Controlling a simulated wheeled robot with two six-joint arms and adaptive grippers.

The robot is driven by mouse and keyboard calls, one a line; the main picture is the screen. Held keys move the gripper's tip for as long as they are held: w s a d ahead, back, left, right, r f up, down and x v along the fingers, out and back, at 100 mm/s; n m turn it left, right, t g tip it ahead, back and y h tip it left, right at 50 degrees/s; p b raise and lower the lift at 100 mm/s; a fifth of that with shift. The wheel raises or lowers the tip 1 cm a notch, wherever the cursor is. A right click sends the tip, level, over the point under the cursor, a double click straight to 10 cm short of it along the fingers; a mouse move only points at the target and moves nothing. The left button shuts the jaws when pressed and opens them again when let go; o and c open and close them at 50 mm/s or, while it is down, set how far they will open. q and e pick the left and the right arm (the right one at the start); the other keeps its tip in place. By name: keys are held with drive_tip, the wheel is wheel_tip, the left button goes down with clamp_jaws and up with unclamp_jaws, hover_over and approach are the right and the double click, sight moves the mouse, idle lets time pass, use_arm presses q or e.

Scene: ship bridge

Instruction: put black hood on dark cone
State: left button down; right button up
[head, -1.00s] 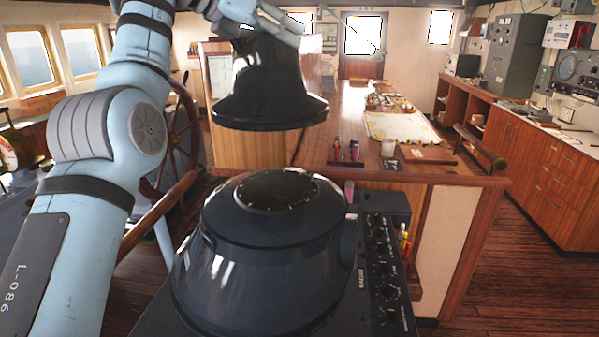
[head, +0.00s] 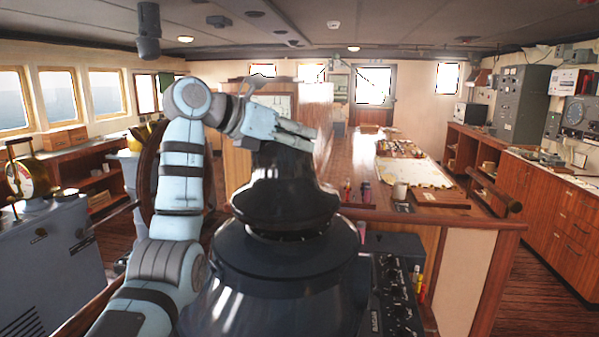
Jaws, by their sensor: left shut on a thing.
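The black hood (head: 284,195) is a flared, glossy black cover in the middle of the head view. My left gripper (head: 296,138) comes in from the left and is shut on the hood's narrow top. The dark cone (head: 285,275) is a wide, dark blue-grey housing directly below. The hood's flared rim is over the cone's top, roughly centred. A strip of the cone's dark top ring shows under the rim; I cannot tell whether the two touch. The rest of the cone's top is hidden by the hood. My right gripper is not in view.
A black control panel (head: 392,290) with knobs adjoins the cone on the right. A ship's wheel (head: 150,170) is behind my left arm. Wooden cabinets line the right wall.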

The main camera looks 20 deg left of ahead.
use_arm(q)
drive_tip(key=w+f, duration=0.4)
drive_tip(key=f, duration=0.1)
drive_tip(key=shift+w+f+b, duration=0.25)
drive_tip(key=shift+f+b, duration=0.05)
drive_tip(key=shift+b, duration=0.05)
drive_tip(key=shift+s+r, duration=0.2)
drive_tip(key=shift+s, duration=1.35)
drive_tip(key=c, duration=1.8)
unclamp_jaws()
drive_tip(key=shift+w+f, duration=0.1)
drive_tip(key=shift+w, duration=0.05)
drive_tip(key=shift+o, duration=1.4)
drive_tip(key=shift+w+f, duration=0.1)
drive_tip(key=shift+w, duration=0.15)
drive_tip(key=shift+w+f, duration=0.1)
drive_tip(key=shift+w, duration=0.25)
drive_tip(key=b, duration=0.2)
approach(277, 155)
drive_tip(key=x, duration=0.5)
drive_tip(key=shift+w+d, duration=0.1)
drive_tip(key=shift+s, duration=0.4)
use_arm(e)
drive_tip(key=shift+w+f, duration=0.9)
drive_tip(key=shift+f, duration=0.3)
